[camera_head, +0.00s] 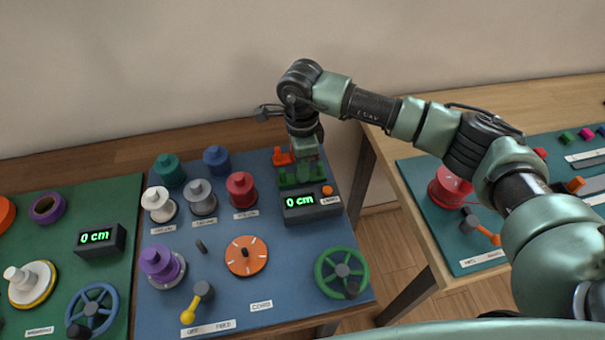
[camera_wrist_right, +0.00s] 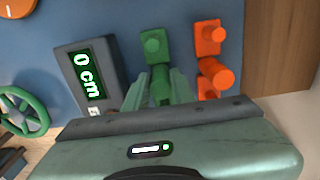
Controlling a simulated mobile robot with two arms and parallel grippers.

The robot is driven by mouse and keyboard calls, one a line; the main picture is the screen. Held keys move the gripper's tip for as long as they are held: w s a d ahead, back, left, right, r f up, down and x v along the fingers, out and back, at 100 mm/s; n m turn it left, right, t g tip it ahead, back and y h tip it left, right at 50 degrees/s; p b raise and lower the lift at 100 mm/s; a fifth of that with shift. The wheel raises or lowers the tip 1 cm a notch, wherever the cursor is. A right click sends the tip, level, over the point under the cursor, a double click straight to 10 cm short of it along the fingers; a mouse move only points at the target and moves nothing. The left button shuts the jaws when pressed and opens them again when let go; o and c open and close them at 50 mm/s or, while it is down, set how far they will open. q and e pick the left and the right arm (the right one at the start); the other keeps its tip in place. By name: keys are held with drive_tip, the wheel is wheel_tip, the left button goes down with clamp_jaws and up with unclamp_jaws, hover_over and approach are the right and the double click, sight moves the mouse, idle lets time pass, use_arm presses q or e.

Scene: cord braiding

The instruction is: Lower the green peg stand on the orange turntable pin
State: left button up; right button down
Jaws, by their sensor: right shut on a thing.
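The green peg stand (camera_head: 290,182) is at the back right of the blue board, behind the display box. My right gripper (camera_head: 303,163) comes down on it from above. In the right wrist view the fingers (camera_wrist_right: 159,88) are shut on the green peg stand (camera_wrist_right: 154,42), which shows a broad base and an upright peg. I cannot tell whether its base touches the board. The orange turntable (camera_head: 246,262) lies flat near the board's middle, with a short dark pin (camera_head: 245,252) at its centre and nothing on it. My left gripper is not in view.
An orange peg stand (camera_wrist_right: 208,40) stands right beside the green one. The black display box (camera_head: 313,208) reads 0 cm. Several spools, including a red one (camera_head: 241,189), stand left. A green handwheel (camera_head: 341,272) and a yellow-tipped lever (camera_head: 198,300) flank the turntable.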

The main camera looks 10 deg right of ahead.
drive_tip(key=shift+r+p, duration=1.55)
drive_tip(key=shift+r, duration=1.95)
